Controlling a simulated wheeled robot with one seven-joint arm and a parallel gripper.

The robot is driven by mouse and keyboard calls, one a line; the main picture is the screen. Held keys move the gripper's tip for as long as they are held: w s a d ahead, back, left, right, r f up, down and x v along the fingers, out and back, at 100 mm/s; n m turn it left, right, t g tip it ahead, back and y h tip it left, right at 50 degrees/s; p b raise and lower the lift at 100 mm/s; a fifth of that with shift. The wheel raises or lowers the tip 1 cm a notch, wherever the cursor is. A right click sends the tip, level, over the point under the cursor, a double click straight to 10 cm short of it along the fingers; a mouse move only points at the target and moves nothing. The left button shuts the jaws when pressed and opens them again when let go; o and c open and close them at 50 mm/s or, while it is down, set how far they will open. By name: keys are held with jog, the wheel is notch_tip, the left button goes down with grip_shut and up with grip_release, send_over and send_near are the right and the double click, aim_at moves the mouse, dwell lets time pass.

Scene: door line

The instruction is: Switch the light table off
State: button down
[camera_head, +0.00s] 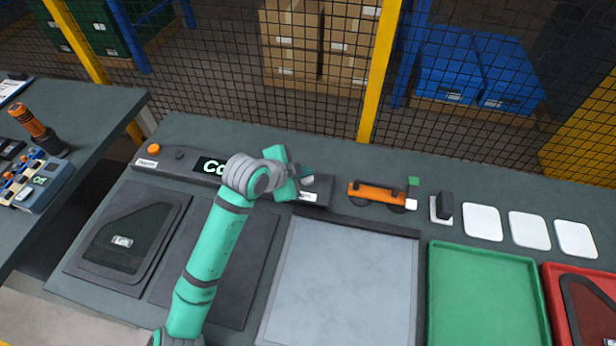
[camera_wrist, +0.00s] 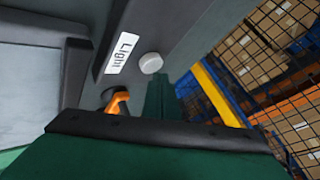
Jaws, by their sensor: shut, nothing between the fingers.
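The light table (camera_head: 340,285) is a pale grey panel in the middle of the bench; I cannot tell whether it is lit. Behind it runs a dark control bar (camera_head: 213,170) with a white "Light" label (camera_head: 307,196). In the wrist view the "Light" label (camera_wrist: 122,53) sits beside a round whitish button (camera_wrist: 150,63). My gripper (camera_head: 306,174) is shut and empty, over the bar's right end close to the button. In the wrist view its green fingertips (camera_wrist: 161,88) lie just below the button in the picture; I cannot tell whether they touch it.
An orange tool (camera_head: 377,193) lies right of the bar. A black-handled item (camera_head: 441,207), white pads (camera_head: 482,222) and a green tray (camera_head: 485,300) are farther right. A dark door panel (camera_head: 125,240) lies left. A mesh fence (camera_head: 330,60) stands behind the bench.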

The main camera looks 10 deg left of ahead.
aim_at(304, 181)
jog(key=shift+a+r, duration=0.1)
jog(key=shift+r, duration=0.15)
jog(key=shift+s+a, duration=0.1)
jog(key=shift+r, duration=2.55)
